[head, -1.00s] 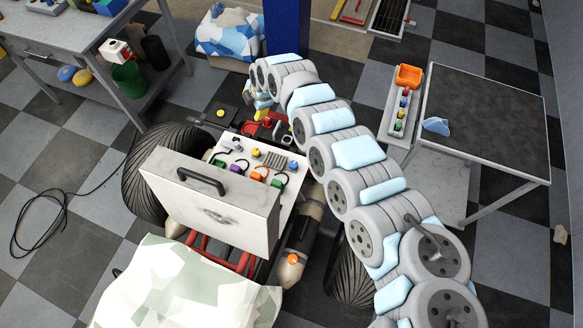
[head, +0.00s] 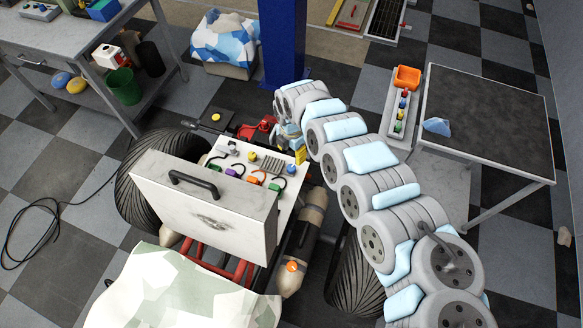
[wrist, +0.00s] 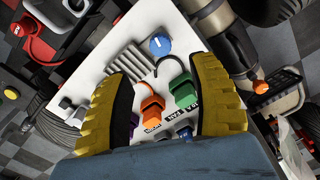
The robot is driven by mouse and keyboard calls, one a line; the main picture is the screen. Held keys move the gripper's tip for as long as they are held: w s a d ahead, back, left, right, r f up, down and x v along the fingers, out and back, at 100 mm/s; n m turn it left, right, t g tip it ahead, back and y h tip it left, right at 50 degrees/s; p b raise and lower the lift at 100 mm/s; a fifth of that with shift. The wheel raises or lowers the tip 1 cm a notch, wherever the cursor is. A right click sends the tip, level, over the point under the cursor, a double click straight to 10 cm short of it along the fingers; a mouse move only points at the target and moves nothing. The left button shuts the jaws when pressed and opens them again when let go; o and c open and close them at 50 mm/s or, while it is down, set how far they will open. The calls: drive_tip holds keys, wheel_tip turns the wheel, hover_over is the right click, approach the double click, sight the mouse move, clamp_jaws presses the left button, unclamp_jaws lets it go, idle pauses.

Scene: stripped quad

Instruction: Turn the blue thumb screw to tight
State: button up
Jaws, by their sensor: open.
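The blue thumb screw (wrist: 160,44) is a round blue knob with a pale mark on its top, set in the white panel (wrist: 95,73). It shows clearly in the wrist view, beyond the fingertips. My gripper (wrist: 160,72) has two yellow ribbed fingers, spread apart and empty. The knob lies ahead of the gap between them, and I see no contact. In the head view my gripper (head: 298,152) hangs over the right edge of the panel, beside the knob's corner.
A ribbed grey block (wrist: 130,62) is left of the knob. In the head view a white upright lid (head: 205,215) with a black handle stands in front of the panel.

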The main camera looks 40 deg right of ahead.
sight(292, 167)
wheel_tip(292, 167, down, 10)
drive_tip(key=shift+r+b, duration=0.1)
drive_tip(key=shift+b, duration=0.9)
clamp_jaws()
